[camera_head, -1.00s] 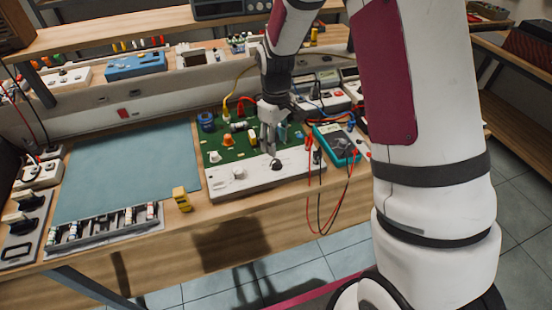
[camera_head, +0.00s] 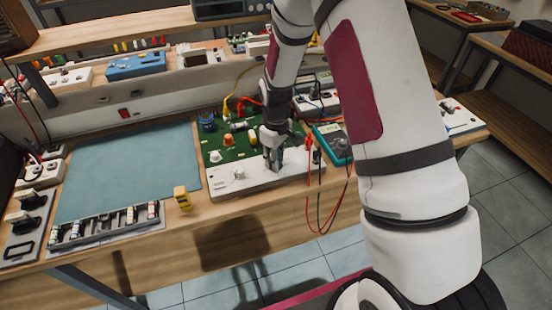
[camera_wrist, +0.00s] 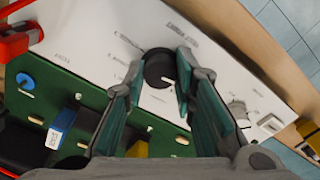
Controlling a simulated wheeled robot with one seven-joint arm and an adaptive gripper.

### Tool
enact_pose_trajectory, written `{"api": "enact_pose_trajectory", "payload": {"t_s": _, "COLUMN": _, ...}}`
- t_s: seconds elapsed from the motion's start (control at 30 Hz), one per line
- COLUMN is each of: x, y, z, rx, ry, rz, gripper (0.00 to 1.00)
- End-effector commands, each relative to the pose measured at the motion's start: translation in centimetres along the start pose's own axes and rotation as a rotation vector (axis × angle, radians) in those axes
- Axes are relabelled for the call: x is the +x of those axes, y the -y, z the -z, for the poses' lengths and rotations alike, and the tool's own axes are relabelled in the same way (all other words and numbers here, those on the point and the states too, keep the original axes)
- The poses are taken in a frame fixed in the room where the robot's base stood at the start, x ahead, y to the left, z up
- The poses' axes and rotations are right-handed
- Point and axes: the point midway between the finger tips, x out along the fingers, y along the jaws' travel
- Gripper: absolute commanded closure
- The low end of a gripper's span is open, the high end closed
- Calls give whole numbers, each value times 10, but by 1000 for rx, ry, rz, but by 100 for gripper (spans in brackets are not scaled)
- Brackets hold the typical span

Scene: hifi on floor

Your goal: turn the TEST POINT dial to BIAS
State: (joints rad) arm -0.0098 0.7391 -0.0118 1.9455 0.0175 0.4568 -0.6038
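A black round dial (camera_wrist: 159,70) sits on the white front panel (camera_head: 222,186) of a green circuit board unit. Small printed labels surround it in the wrist view, too blurred to read, so I cannot tell its setting. My gripper (camera_head: 272,160) points down over the panel. In the wrist view its two fingertips stand on either side of the black dial, open, with the right fingertip very near its edge. Whether they touch it I cannot tell. In the head view the gripper hides the dial. A second, pale knob (camera_wrist: 238,112) is on the same panel.
Orange and blue parts stand on the green board (camera_head: 215,146). A teal meter (camera_head: 333,142) with red and black leads is right of the panel. A yellow block (camera_head: 182,197) stands to its left. The blue-grey mat (camera_head: 125,170) is clear.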

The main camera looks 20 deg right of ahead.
Motion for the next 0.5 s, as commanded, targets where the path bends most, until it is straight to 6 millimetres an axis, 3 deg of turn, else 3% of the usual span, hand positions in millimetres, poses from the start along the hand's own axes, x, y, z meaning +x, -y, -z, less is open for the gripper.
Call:
{"api": "enact_pose_trajectory", "payload": {"t_s": 0.07, "x": 0, "y": 0, "z": 0, "rx": 0, "ry": 0, "rz": 0, "gripper": 100}}
{"api": "enact_pose_trajectory", "payload": {"t_s": 0.5, "x": 0, "y": 0, "z": 0, "rx": 75, "ry": 0, "rz": 0, "gripper": 100}}
